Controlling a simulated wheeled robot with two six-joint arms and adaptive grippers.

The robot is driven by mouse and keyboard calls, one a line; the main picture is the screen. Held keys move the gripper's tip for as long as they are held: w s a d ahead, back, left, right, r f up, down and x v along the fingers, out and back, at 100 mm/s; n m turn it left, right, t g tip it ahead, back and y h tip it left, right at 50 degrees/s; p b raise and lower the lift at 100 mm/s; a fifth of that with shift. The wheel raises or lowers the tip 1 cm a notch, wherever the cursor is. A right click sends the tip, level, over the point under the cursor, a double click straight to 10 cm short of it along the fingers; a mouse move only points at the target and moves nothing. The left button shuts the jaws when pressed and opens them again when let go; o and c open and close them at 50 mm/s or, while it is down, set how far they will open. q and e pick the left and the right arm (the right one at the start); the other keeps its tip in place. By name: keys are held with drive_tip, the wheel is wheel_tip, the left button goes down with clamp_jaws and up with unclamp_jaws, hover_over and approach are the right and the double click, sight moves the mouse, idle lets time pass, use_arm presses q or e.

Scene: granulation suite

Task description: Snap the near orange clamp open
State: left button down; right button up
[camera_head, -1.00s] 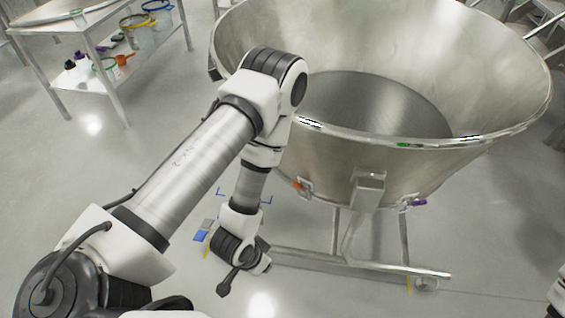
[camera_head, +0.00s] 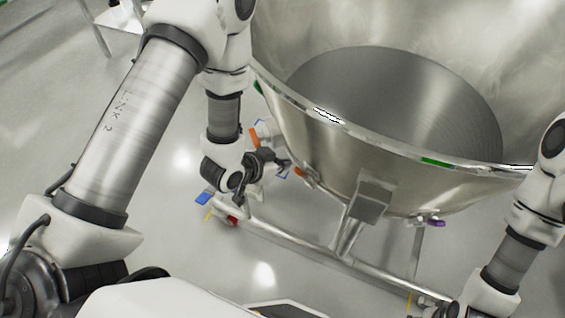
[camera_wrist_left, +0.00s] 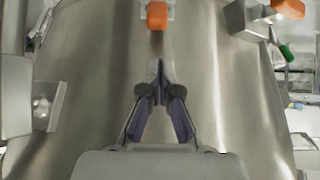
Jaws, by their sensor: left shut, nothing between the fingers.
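A large steel bowl (camera_head: 345,165) on a wheeled frame carries small clamps on its outer wall. One orange clamp (camera_head: 306,173) is on the wall facing me. Another orange piece (camera_head: 254,137) shows farther left, behind my left wrist. My left gripper (camera_head: 284,167) is shut and empty, close to the wall beside the nearer orange clamp. In the left wrist view its fingertips (camera_wrist_left: 160,80) meet in front of the wall. An orange clamp (camera_wrist_left: 157,15) stands ahead at the top middle, apart from them in the picture.
A second orange clamp (camera_wrist_left: 288,8) is at the upper right in the left wrist view. A purple clamp (camera_head: 430,222) is farther right on the bowl. A steel bracket (camera_head: 370,200) and frame tube (camera_head: 300,240) stand out below.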

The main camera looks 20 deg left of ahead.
sight(302, 174)
use_arm(q)
drive_tip(key=x, duration=0.7)
drive_tip(key=shift+w+d+f, duration=0.1)
drive_tip(key=shift+w+f, duration=0.15)
